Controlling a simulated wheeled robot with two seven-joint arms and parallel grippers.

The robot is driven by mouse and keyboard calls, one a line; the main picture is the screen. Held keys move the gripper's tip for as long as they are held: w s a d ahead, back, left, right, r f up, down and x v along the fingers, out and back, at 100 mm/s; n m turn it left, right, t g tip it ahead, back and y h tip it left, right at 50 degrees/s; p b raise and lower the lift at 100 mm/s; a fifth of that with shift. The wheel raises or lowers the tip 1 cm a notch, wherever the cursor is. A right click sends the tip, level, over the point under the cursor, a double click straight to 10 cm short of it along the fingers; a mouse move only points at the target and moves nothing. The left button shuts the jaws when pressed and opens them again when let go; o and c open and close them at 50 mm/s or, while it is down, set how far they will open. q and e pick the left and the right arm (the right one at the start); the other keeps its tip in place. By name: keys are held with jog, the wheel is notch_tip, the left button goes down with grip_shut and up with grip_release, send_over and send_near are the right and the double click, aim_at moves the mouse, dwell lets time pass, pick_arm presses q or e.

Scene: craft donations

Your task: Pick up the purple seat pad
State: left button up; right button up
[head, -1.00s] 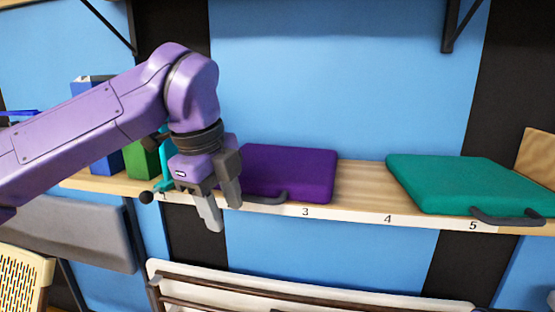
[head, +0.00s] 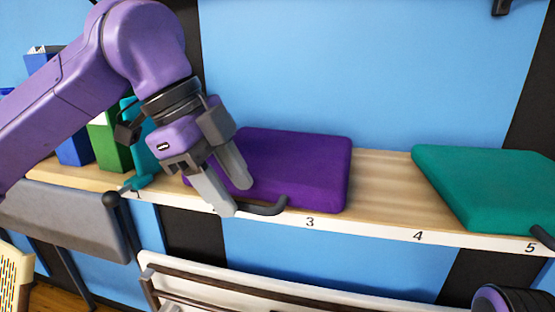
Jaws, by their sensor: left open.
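The purple seat pad (head: 300,168) lies flat on the wooden shelf, above the label 3. Its dark grey handle (head: 268,208) sticks out at the shelf's front edge. My left gripper (head: 236,198) is open, with its fingers pointing down and to the right at the pad's left front part. One finger overlaps the pad in the picture and the other is near the handle's left end. I cannot tell whether they touch. The gripper hides the pad's left side. A bit of my right arm or gripper (head: 498,300) may show at the bottom right corner.
A teal seat pad (head: 488,188) lies on the shelf (head: 385,195) to the right, with bare shelf between the pads. Blue and green boxes (head: 108,145) stand at the left, near a teal object. Folded chairs (head: 70,218) are below the shelf.

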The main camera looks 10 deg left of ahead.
pick_arm(q)
jog(key=shift+x, duration=1.15)
jog(key=shift+s, duration=0.1)
grip_shut()
dwell(0.4)
